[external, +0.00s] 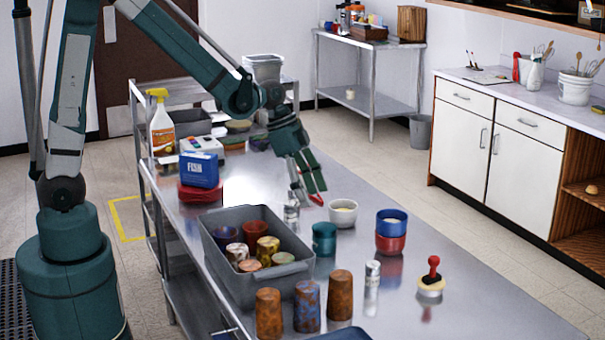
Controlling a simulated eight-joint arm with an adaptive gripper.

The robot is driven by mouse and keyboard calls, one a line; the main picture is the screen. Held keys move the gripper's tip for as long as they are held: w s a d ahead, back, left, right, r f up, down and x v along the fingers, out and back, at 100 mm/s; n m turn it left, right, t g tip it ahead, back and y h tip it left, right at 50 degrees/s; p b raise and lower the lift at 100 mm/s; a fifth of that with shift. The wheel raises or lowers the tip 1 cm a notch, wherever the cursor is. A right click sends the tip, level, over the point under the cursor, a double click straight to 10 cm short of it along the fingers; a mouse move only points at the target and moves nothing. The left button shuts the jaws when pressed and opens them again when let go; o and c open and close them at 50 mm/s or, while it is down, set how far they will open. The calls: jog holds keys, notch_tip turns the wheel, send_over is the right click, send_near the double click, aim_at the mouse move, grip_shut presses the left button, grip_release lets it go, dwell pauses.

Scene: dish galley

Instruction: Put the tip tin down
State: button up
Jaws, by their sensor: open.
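My gripper (306,193) points down over the metal counter (455,295). It is open, with a red patch at the tip of its right finger. A small clear shaker with a metal top (291,212) stands just below and left of the fingers; I cannot tell if they touch. A white bowl (343,213) is close on the right. No thing is clearly marked as the tip tin. A blue box with white lettering (199,170) sits on a red item (200,192) further left. Nothing clearly shows held between the fingers.
A grey tub (259,220) holds several cups. The counter's right side is free.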

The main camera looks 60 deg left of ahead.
dwell(0.3)
jog(key=s+a+r+n+t+y, duration=0.2)
jog(key=s+a+r+n, duration=0.25)
jog(key=s+r, duration=0.8)
jog(key=s+a+r+n+t, duration=0.1)
jog(key=s+a+n, duration=0.1)
jog(key=s, duration=0.5)
jog(key=s+a+r+n+t+y, duration=0.1)
jog(key=s+a+n, duration=0.1)
jog(key=s, duration=0.6)
jog(key=shift+s+a+r, duration=0.15)
jog(key=shift+s+a, duration=0.1)
jog(key=shift+a, duration=0.4)
